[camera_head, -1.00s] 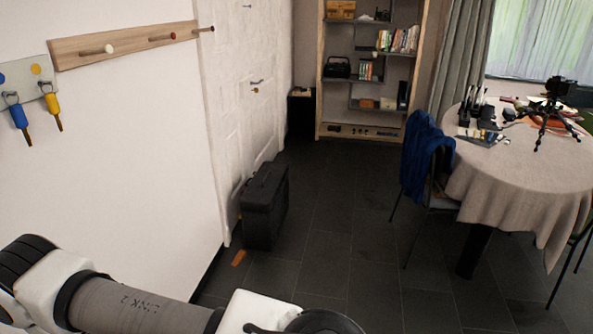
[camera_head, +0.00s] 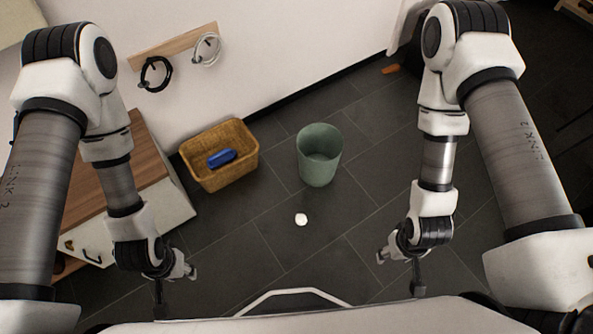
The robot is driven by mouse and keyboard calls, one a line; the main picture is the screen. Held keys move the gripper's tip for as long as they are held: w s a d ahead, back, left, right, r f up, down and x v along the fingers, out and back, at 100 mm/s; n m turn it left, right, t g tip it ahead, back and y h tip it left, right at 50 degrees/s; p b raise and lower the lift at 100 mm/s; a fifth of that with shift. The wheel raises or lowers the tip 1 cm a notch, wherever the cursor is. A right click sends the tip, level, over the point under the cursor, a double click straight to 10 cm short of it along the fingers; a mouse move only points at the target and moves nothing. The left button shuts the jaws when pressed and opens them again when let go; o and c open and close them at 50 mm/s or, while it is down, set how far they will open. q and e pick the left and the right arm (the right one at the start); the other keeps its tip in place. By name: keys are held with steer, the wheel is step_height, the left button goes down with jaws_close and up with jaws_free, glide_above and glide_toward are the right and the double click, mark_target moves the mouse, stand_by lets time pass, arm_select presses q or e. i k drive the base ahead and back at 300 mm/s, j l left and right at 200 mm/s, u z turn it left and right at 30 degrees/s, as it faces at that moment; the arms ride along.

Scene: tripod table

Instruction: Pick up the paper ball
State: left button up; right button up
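A small white paper ball (camera_head: 301,219) lies on the dark tiled floor, in front of a green bin (camera_head: 319,156). My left gripper (camera_head: 177,285) hangs at the lower left, well to the left of the ball and apart from it. My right gripper (camera_head: 399,272) hangs at the lower right, also apart from the ball. Both are small and seen from above, and I cannot clearly make out the gap between their fingers. Nothing shows held in either.
A wicker basket (camera_head: 214,171) with a blue object (camera_head: 221,159) in it stands left of the bin. A wood-topped white cabinet (camera_head: 150,213) is at the left. Cables hang from a wall rack (camera_head: 178,48). Floor around the ball is clear.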

mark_target(301, 219)
steer(key=k+l, duration=0.15)
steer(key=k, duration=0.15)
steer(key=k+l, duration=0.15)
steer(key=k, duration=0.2)
steer(key=u, duration=0.75)
steer(key=i+l+u, duration=0.1)
steer(key=l+u, duration=0.35)
steer(key=l, duration=0.15)
steer(key=l+u, duration=0.4)
steer(key=l, duration=0.25)
steer(key=k+l+u, duration=0.1)
steer(key=l+u, duration=0.35)
steer(key=l, duration=0.85)
steer(key=k+l+u, duration=0.1)
steer(key=l, duration=1.3)
steer(key=k+l+u, duration=0.1)
steer(key=l, duration=0.6)
